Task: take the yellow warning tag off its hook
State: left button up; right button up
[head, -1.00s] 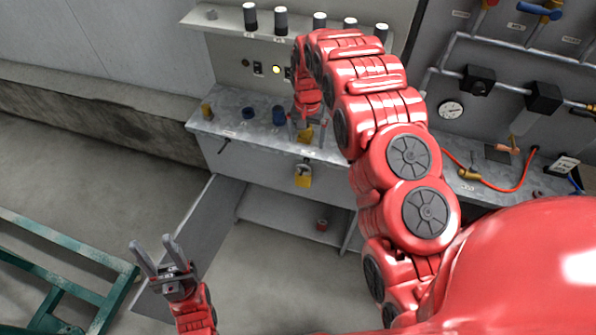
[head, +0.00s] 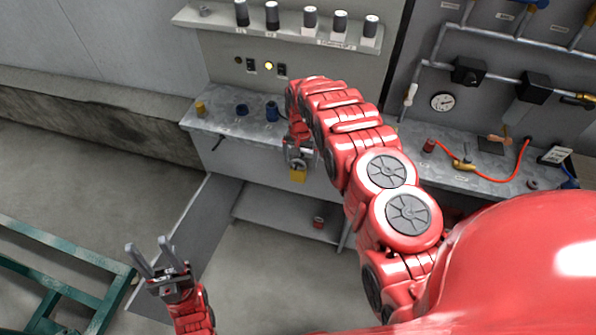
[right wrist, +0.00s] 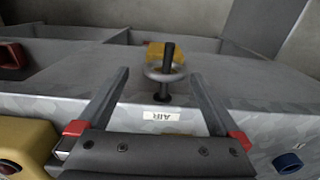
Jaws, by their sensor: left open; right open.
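The yellow warning tag (head: 298,174) hangs at the front edge of the grey bench. In the right wrist view the tag (right wrist: 156,50) shows behind a dark upright hook (right wrist: 168,62) with a grey ring (right wrist: 165,76) around it. My right gripper (head: 299,158) is open at the bench front, just above the tag in the head view. In the right wrist view the open fingers (right wrist: 159,76) stand either side of the hook, and no contact shows. My left gripper (head: 149,250) is open and empty, low at the left, away from the bench.
The bench top (head: 230,127) carries a yellow fitting (head: 200,108) and blue parts (head: 272,111). A yellow block (right wrist: 22,142) lies near my right gripper. A label (right wrist: 161,116) is before the hook. A red can (head: 319,222) stands on the lower shelf. A green frame (head: 60,283) is at left.

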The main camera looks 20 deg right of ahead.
aim_at(298, 170)
jog(key=shift+s+a+f+p, duration=0.2)
jog(key=shift+s+f+p, duration=0.05)
jog(key=shift+f+p, duration=0.25)
jog(key=shift+a+f+p, duration=0.25)
jog(key=shift+f+p, duration=0.05)
jog(key=shift+f, duration=0.35)
jog(key=shift+f+b, duration=0.7)
jog(key=shift+f, duration=0.7)
jog(key=c, duration=1.4)
jog(key=shift+r, duration=0.2)
jog(key=shift+c, duration=0.2)
